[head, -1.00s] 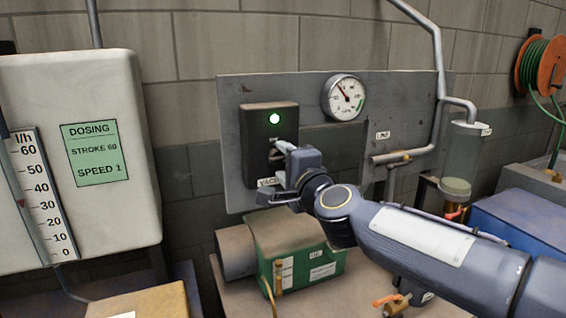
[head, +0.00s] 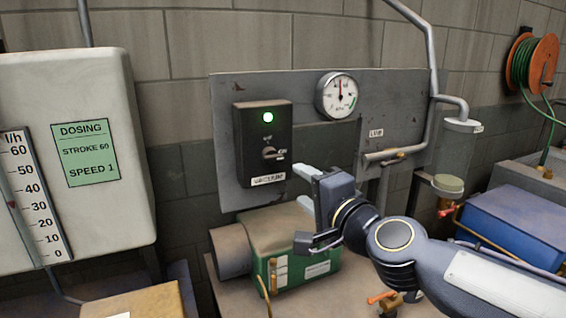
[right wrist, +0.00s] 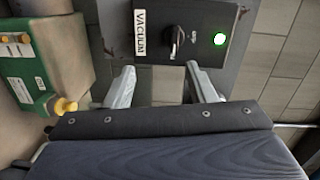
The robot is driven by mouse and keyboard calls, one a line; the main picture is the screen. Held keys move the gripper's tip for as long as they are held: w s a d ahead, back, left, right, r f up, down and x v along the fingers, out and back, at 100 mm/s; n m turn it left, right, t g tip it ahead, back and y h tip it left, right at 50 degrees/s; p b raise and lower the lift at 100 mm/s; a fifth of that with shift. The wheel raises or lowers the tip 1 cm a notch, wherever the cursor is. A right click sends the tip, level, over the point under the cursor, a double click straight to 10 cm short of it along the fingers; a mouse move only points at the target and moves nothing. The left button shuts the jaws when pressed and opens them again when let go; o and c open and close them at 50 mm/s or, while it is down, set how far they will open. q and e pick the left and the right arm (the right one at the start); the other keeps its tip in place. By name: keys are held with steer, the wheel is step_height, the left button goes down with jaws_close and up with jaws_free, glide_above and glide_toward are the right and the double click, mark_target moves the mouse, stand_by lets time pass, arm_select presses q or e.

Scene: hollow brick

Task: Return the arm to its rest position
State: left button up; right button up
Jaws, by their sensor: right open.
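My right arm comes in from the right in the head view. Its gripper (head: 300,205) is open and empty, below and to the right of the black vacuum switch box (head: 264,143), and apart from it. The box has a lit green lamp (head: 268,117), a rotary knob (head: 269,153) and a VACUUM label. In the right wrist view the two fingers (right wrist: 157,88) stand apart, with the switch box (right wrist: 195,20) beyond them and nothing between them. My left gripper is not in view.
A grey panel (head: 220,110) carries a round gauge (head: 337,95) and pipework. A green pump (head: 300,270) sits on the bench below my gripper. A white dosing tank (head: 100,220) stands at left; a blue box (head: 515,225) and hose reel (head: 540,75) are at right.

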steer(key=s+d+f+n+g+h, duration=0.2)
steer(key=s+d+f+n+g, duration=0.3)
steer(key=s+f, duration=0.8)
steer(key=s+d+f+n+g+h, duration=0.1)
steer(key=s+d+f+n+g, duration=0.3)
steer(key=s+d+f, duration=0.6)
steer(key=s+f+g, duration=0.1)
steer(key=s+f, duration=0.2)
steer(key=shift+n+h, duration=0.4)
